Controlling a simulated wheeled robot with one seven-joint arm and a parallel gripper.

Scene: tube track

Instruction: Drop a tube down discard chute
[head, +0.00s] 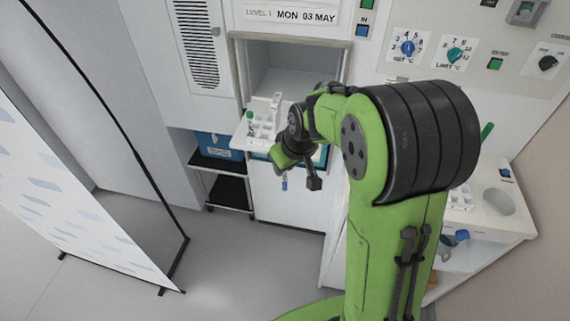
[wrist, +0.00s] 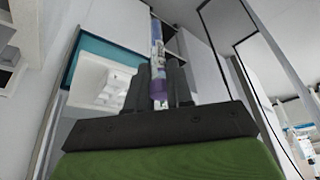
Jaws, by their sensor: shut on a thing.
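My gripper (wrist: 159,88) is shut on a slim tube (wrist: 157,50) with a purple end, seen between the two dark fingers in the wrist view. In the head view my gripper (head: 284,176) hangs in front of the cabinet, below the open hatch, and a small blue part of the tube (head: 284,185) shows under it. A round opening (head: 498,202) in the white counter at the right may be the discard chute; no label on it is readable. The tube is far to the left of this opening. My arm hides part of the counter.
A white rack tray (head: 243,135) holding a green-topped tube sticks out of the open hatch (head: 290,75). A trolley with a blue box (head: 213,146) stands left of it. A tall panel (head: 70,200) stands at the left. Floor (head: 240,270) between is clear.

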